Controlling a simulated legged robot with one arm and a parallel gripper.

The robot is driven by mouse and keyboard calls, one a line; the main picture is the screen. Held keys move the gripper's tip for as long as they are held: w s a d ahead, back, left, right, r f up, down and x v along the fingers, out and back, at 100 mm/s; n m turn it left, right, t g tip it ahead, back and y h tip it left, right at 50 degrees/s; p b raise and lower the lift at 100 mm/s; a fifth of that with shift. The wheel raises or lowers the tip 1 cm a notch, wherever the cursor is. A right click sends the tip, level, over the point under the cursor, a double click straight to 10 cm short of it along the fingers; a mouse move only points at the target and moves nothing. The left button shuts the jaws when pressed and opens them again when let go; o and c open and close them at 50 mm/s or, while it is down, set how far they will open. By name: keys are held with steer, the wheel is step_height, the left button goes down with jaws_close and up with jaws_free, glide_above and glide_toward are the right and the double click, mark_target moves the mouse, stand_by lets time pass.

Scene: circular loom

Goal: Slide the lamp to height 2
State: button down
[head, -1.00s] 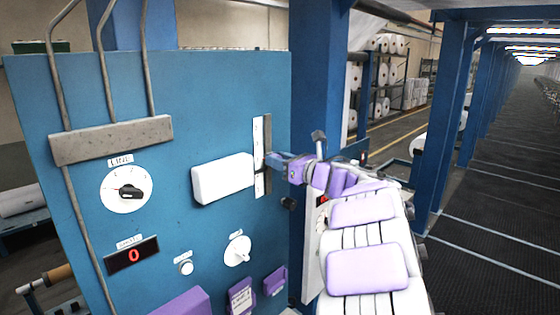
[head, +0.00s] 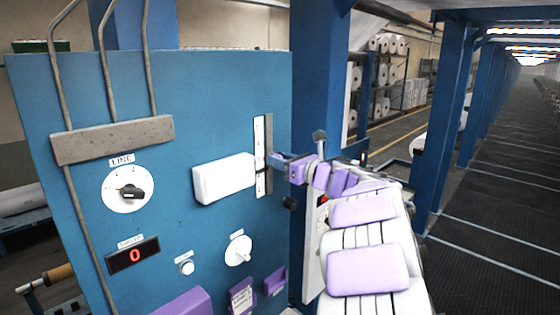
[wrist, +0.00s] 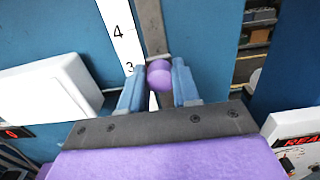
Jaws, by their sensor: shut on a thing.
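The lamp, a white box (head: 224,178), is on the blue panel just left of an upright slot with a white number scale (head: 259,138). It also shows at the left of the wrist view (wrist: 55,98). My gripper (head: 276,160) is at the slot, right of the lamp. In the wrist view its two blue fingers (wrist: 158,88) stand on either side of a round purple knob (wrist: 159,72) and are shut on it.
The blue panel (head: 90,220) also carries a dial marked LINE (head: 128,190), a red 0 display (head: 133,256), a small button (head: 187,267) and a lower dial (head: 238,250). Purple boxes (head: 180,302) stick out low down. A blue post (head: 318,75) stands close behind my arm.

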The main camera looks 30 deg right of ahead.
step_height(320, 180, down, 5)
steer(key=b, duration=0.5)
steer(key=shift+r+b, duration=0.15)
steer(key=shift+b, duration=0.2)
steer(key=shift+r, duration=0.1)
steer(key=c, duration=1.2)
jaws_free()
steer(key=o, duration=0.3)
steer(key=shift+s+d, duration=0.15)
steer(key=shift+s, duration=0.05)
steer(key=shift+o, duration=0.5)
steer(key=shift+w, duration=0.15)
steer(key=b+v, duration=0.3)
steer(key=v, duration=1.4)
steer(key=shift+d, duration=0.2)
